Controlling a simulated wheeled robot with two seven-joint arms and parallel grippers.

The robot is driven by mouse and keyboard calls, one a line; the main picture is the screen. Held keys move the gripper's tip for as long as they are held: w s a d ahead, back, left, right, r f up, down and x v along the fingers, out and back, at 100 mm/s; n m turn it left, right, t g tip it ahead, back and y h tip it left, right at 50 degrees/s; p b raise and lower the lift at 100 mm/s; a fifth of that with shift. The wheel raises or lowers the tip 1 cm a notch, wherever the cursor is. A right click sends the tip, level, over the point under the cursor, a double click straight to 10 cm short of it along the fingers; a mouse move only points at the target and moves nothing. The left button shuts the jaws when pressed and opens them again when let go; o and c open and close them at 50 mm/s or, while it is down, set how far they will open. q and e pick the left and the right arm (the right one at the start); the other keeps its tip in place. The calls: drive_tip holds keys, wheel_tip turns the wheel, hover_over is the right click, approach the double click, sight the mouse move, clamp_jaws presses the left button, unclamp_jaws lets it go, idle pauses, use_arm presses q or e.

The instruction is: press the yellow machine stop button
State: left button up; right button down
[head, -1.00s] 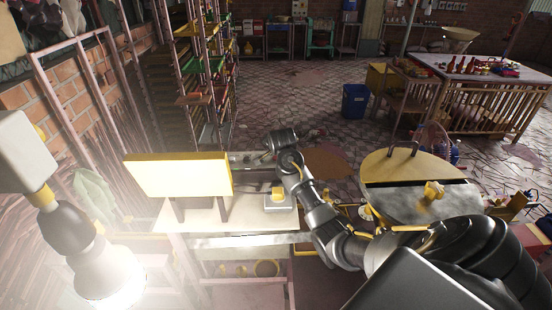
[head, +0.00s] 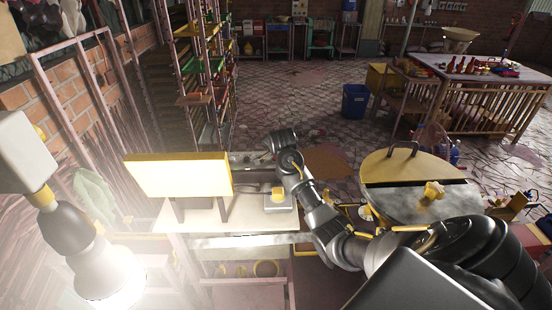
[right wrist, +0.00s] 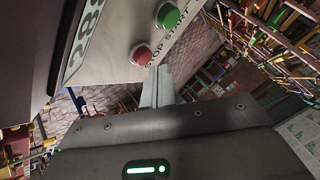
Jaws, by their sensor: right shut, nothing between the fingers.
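The yellow machine panel (head: 178,176) stands left of centre in the head view, above a pale tabletop. The right wrist view shows a pale control face (right wrist: 112,42) with a red button (right wrist: 141,54) and a green button (right wrist: 167,16). Lettering beside them reads partly "OP START"; the red button is on the "OP" side. My right gripper (right wrist: 160,72) is shut and empty, its tips just below and right of the red button. Whether they touch it is unclear. In the head view its fingers are not clear.
A pale box with a yellow knob (head: 278,196) sits on the tabletop right of the panel. A round yellow-and-grey lid (head: 412,185) is to the right. A shelf rack (head: 205,75) stands behind the panel. Open floor lies beyond, with a blue bin (head: 355,101).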

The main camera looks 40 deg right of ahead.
drive_tip(key=shift+f, duration=0.2)
idle(0.6)
drive_tip(key=shift+f, duration=0.25)
drive_tip(key=shift+f, duration=0.55)
idle(0.8)
drive_tip(key=shift+r, duration=0.1)
drive_tip(key=shift+r+p, duration=0.65)
drive_tip(key=shift+r, duration=0.25)
drive_tip(key=shift+r, duration=2.45)
